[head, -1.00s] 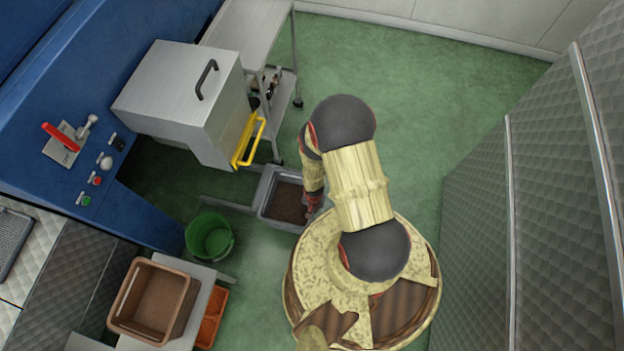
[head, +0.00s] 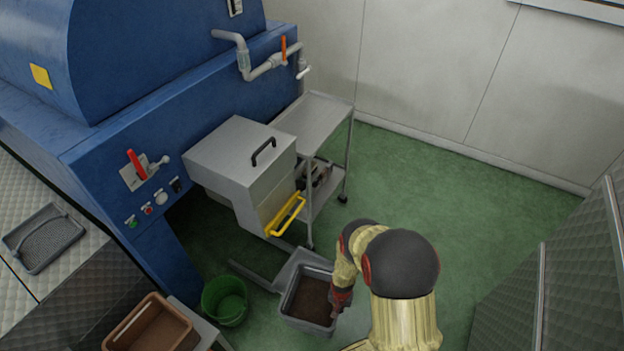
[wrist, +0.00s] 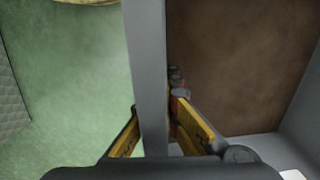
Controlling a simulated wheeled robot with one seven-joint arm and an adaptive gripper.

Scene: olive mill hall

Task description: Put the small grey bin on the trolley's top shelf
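The small grey bin (head: 310,320) is low down near the floor, below the yellow handle, with a brown inside. My gripper (head: 340,300) is at its right wall. In the wrist view my gripper's yellow fingers (wrist: 158,125) stand on either side of the bin's grey wall (wrist: 146,60) and look closed against it; the fingertips are partly hidden. I cannot tell whether the bin is clear of the floor. The trolley (head: 350,150) stands behind the lidded steel box. Its top shelf (head: 315,118) looks bare, partly hidden by the box.
The lidded steel box (head: 240,160) with its yellow handle (head: 287,215) juts out between bin and trolley. The trolley's lower shelf (head: 325,195) holds some items. A green bucket (head: 225,300) and a brown crate (head: 150,325) are at left. Green floor (head: 420,190) is free right of the trolley.

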